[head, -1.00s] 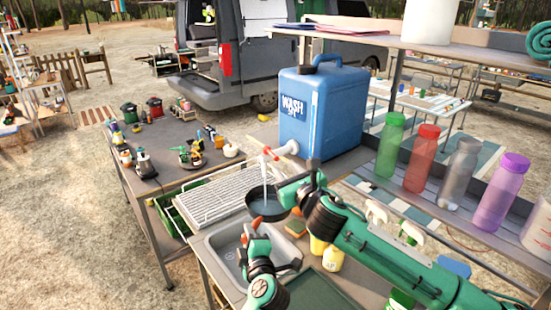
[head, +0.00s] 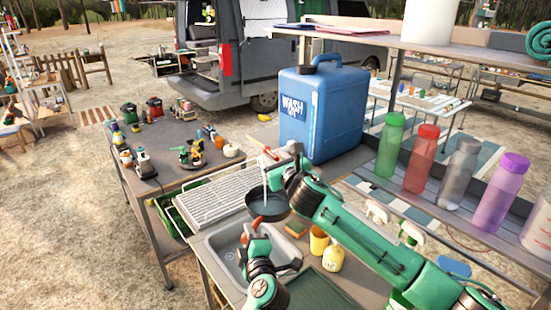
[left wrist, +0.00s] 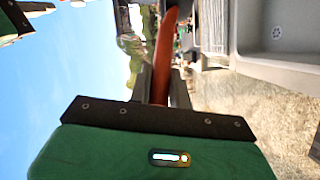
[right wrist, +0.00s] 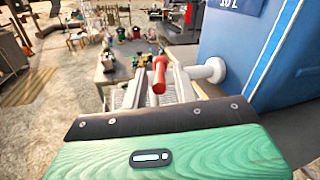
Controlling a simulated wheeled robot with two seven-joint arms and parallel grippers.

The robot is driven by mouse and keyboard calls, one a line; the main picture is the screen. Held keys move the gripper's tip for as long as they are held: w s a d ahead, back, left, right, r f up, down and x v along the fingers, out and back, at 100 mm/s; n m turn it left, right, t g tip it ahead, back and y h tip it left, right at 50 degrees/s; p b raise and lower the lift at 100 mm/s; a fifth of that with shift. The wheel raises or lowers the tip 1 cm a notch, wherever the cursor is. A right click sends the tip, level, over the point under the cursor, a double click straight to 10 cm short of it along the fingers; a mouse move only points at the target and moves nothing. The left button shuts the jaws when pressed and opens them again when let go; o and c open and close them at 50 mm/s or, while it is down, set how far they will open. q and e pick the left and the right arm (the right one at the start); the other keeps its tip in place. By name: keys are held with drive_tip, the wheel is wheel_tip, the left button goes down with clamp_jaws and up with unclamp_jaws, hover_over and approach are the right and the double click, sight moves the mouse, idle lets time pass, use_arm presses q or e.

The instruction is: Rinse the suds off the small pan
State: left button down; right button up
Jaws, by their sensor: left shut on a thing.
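The small dark pan (head: 268,208) is held under the tap, above the back edge of the sink (head: 222,243). A thin pale stream of water (head: 265,186) falls from the tap into it. I cannot make out suds on it at this size. My left gripper (head: 250,234) is shut on the pan's reddish-brown handle (left wrist: 163,60). My right gripper (head: 280,165) is beside the blue water container's tap. In the right wrist view, the red tap lever (right wrist: 159,75) shows between its open fingers, with a gap on either side.
The blue container (head: 322,115) stands behind the sink. A white drying rack (head: 218,192) is left of the pan.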

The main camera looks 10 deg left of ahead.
use_arm(q)
drive_tip(key=shift+r, duration=0.1)
use_arm(e)
clamp_jaws()
drive_tip(key=shift+w+d+n+g+y, duration=0.25)
drive_tip(key=shift+n+g+y, duration=0.3)
drive_tip(key=shift+g+y, duration=0.1)
drive_tip(key=shift+w+d+n+g+y, duration=0.2)
drive_tip(key=shift+n+g+y, duration=0.4)
drive_tip(key=shift+w+d+n+g+y, duration=0.25)
drive_tip(key=shift+n+g+y, duration=0.3)
drive_tip(key=shift+g+y, duration=0.1)
drive_tip(key=shift+o, duration=0.9)
unclamp_jaws()
drive_tip(key=v, duration=1.2)
